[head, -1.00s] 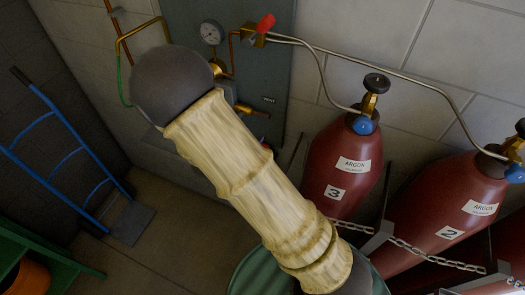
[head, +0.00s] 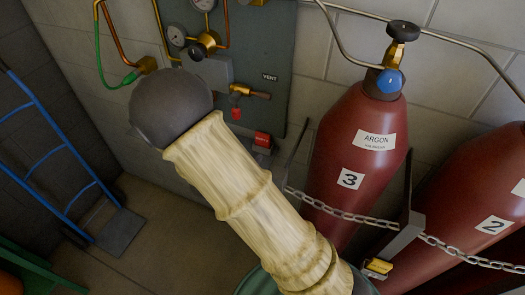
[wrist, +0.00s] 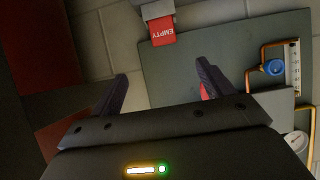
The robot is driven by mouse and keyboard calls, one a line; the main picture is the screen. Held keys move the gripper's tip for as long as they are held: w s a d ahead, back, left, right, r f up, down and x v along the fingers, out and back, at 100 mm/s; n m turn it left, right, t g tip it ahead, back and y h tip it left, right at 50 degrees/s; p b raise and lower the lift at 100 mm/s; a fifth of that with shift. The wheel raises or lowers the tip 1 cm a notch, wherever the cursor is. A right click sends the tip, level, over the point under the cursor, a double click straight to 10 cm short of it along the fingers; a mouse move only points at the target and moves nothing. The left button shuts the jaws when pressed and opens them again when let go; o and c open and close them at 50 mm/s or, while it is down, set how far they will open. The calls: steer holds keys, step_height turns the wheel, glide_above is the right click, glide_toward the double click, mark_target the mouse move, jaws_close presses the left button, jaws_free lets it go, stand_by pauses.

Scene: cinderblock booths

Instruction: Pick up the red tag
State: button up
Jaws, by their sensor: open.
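The red tag, marked EMPTY, hangs from a grey holder at the top of the wrist view (wrist: 163,30), its lettering upside down there. In the head view the red tag (head: 262,139) shows small at the lower right of the grey-green panel, left of cylinder 3. My gripper (wrist: 160,84) is open and empty, its two dark fingers spread wide. In the picture the tag lies beyond the fingertips, roughly in line with the gap between them, and apart from both. The gripper is hidden in the head view, where my cream-sleeved arm crosses the middle.
Argon cylinder 3 (head: 355,155) and cylinder 2 (head: 475,200) stand chained at the right. The panel (head: 268,50) carries gauges, pipes and a red-handled vent valve (head: 236,113). A red part (wrist: 205,91) shows beside the right finger. A blue hand truck (head: 45,150) leans at the left.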

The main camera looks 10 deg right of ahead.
stand_by(0.3)
steer(key=p, duration=0.3)
glide_toward(262, 138)
steer(key=w+d+f, duration=0.1)
steer(key=d, duration=0.1)
steer(key=shift+w+d+f, duration=0.15)
steer(key=shift+w+f, duration=0.25)
steer(key=shift+w+a+p+x, duration=0.15)
steer(key=shift+p+x, duration=0.4)
steer(key=shift+x, duration=0.75)
steer(key=shift+w+a+p+x, duration=0.15)
steer(key=shift+p+x, duration=0.4)
steer(key=shift+x, duration=0.75)
